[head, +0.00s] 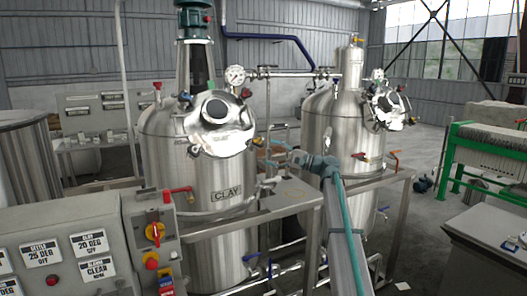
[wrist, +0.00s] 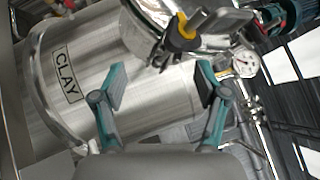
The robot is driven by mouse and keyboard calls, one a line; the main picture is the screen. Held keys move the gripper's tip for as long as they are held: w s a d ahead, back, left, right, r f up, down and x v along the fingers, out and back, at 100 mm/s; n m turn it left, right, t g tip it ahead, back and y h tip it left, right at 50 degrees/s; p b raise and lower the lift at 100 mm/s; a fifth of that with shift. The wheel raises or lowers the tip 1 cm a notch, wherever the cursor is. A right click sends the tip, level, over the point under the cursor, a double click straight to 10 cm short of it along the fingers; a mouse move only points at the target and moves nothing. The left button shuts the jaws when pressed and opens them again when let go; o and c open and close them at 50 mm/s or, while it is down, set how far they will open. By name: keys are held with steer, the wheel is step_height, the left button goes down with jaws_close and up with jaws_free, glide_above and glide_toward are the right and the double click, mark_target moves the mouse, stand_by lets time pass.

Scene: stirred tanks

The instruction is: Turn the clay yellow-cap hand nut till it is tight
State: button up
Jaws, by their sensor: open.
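The clay tank (head: 185,160) is a shiny steel vessel with a CLAY label (head: 226,193) and a round polished lid (head: 222,125) on its upper front. In the wrist view the tank wall (wrist: 150,60) fills the left and middle, with its label (wrist: 67,75) turned sideways. The yellow-cap hand nut (wrist: 186,28) shows at the lid's edge, dark-bodied with a yellow top. My gripper (wrist: 161,84) is open and empty, its two teal-backed fingers apart below the nut in the picture. The nut is beyond the fingertips, not between them. I cannot make it out in the head view.
A second steel tank (head: 335,130) stands to the right. A pressure gauge (head: 235,76) and pipe run above the clay tank. A control panel (head: 85,245) stands at the lower left. A steel frame (head: 300,200) surrounds the tanks, with a green-framed machine (head: 480,150) at right.

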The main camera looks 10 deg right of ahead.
steer(key=s+a+n+t+h+b, duration=0.2)
steer(key=n+h, duration=0.1)
steer(key=n+t+h+b, duration=0.5)
steer(key=n+h+b, duration=0.25)
steer(key=n, duration=0.45)
glide_toward(261, 141)
steer(key=shift+h, duration=0.35)
steer(key=p+x, duration=0.3)
steer(key=x, duration=0.6)
steer(key=shift+w+a, duration=0.1)
steer(key=shift+w, duration=0.25)
steer(key=shift+w+a, duration=0.35)
steer(key=shift+w, duration=0.3)
steer(key=c, duration=1.2)
steer(key=shift+o, duration=0.2)
steer(key=shift+m, duration=0.3)
